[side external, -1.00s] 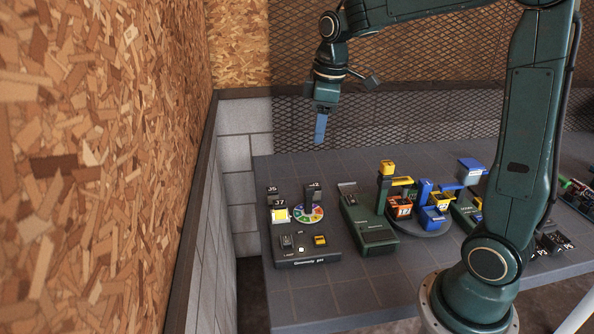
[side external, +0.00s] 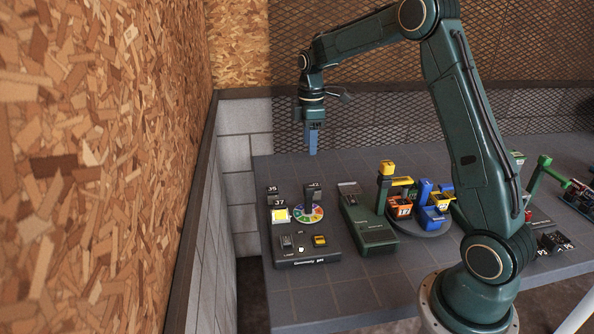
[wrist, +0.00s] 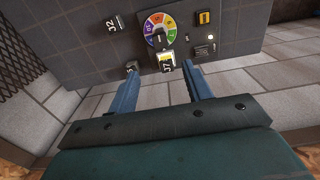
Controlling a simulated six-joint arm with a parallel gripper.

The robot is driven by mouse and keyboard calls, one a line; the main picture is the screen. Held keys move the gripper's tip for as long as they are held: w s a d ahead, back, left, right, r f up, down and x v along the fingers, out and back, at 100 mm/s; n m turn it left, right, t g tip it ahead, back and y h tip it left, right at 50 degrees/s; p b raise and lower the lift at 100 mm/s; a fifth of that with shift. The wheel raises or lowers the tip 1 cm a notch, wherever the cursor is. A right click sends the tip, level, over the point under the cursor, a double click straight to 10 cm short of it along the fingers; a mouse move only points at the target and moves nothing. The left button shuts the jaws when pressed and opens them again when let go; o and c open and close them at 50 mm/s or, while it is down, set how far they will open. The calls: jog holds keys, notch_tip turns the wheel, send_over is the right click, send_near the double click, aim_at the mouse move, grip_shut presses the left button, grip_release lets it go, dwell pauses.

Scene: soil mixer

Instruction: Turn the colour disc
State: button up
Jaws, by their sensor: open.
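The colour disc (side external: 306,212) is a small wheel with coloured, numbered wedges, set on a dark grey panel near the table's left edge. A dark post (side external: 308,190) rises at it. In the wrist view the colour disc (wrist: 158,28) shows at the top centre, with a dark piece across its middle. My gripper (side external: 311,152) is above and behind the disc, clear of it, pointing down. In the wrist view its two blue fingers (wrist: 160,84) are spread apart with nothing between them.
Blocks marked 35 (side external: 272,190) and 37 (side external: 280,204) stand left of the disc. A black switch (side external: 286,241) and a yellow one (side external: 320,240) are in front. A green device (side external: 372,235) and orange and blue parts (side external: 433,217) stand right. A block wall borders the left.

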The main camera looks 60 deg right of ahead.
aim_at(309, 186)
notch_tip(309, 186, down, 14)
jog(key=shift+r, duration=0.1)
dwell(0.7)
jog(key=shift+c, duration=0.4)
jog(key=c, duration=0.9)
